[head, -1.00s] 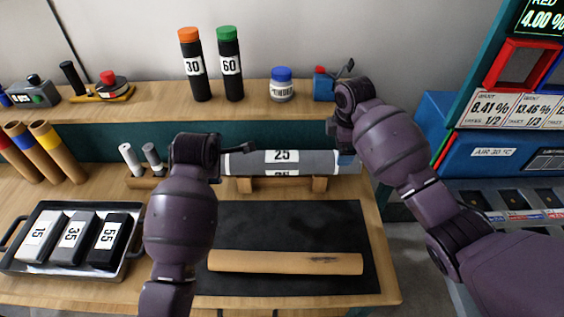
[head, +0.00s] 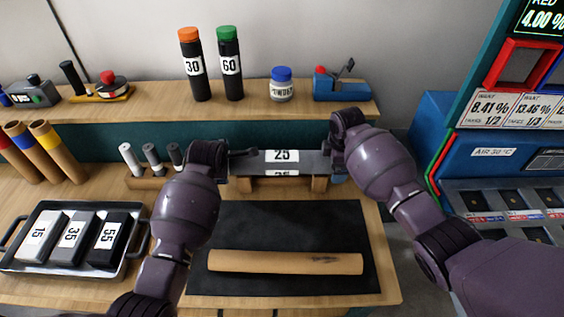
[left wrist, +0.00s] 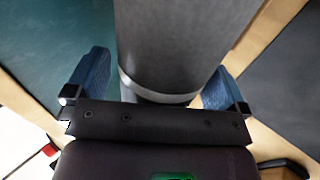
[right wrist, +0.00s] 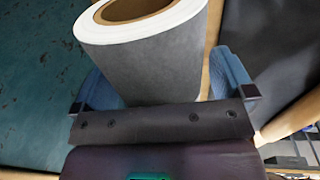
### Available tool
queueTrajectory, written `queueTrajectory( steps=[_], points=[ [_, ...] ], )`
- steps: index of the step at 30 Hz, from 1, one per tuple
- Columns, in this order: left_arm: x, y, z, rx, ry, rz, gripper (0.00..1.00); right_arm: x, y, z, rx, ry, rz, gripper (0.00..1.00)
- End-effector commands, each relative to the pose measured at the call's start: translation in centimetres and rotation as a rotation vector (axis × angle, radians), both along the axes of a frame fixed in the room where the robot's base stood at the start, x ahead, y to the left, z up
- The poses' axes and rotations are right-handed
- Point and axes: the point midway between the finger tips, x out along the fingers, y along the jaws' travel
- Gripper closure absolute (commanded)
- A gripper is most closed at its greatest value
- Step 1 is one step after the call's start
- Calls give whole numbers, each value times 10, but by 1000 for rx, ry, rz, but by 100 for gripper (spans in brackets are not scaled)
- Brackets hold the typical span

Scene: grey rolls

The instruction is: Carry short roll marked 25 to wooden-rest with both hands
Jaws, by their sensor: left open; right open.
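The short grey roll marked 25 (head: 282,164) lies level across a low wooden rest (head: 319,185) behind the dark mat; its label faces me. My left gripper (head: 232,158) is at the roll's left end. In the left wrist view the open blue fingers (left wrist: 157,85) stand on either side of the grey roll (left wrist: 180,40). My right gripper (head: 338,166) is at the right end and hides it in the head view. In the right wrist view its open fingers (right wrist: 162,85) straddle the roll (right wrist: 155,70), whose white rim and brown core show. Firm contact cannot be told.
A tan tube (head: 285,262) lies on the dark mat (head: 290,222). A tray (head: 20,258) with blocks 15, 35 and 55 stands left. Small upright rolls (head: 152,158) stand beside my left gripper. Bottles and a powder jar (head: 281,86) stand on the back shelf.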

Motion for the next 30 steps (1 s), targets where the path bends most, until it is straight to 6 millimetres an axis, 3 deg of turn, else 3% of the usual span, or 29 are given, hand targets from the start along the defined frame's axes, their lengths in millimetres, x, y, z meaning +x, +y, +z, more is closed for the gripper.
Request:
queueTrajectory(
  steps=[3,17,30],
  points=[
    [0,0,0,0,0,0,3,0,0,0,0,0,0,3],
    [0,0,0,0,0,0,72,0,0,0,0,0,0,72],
    [0,0,6,-1,-4,-1,72,1,0,6,0,-3,0,72]
  ],
)
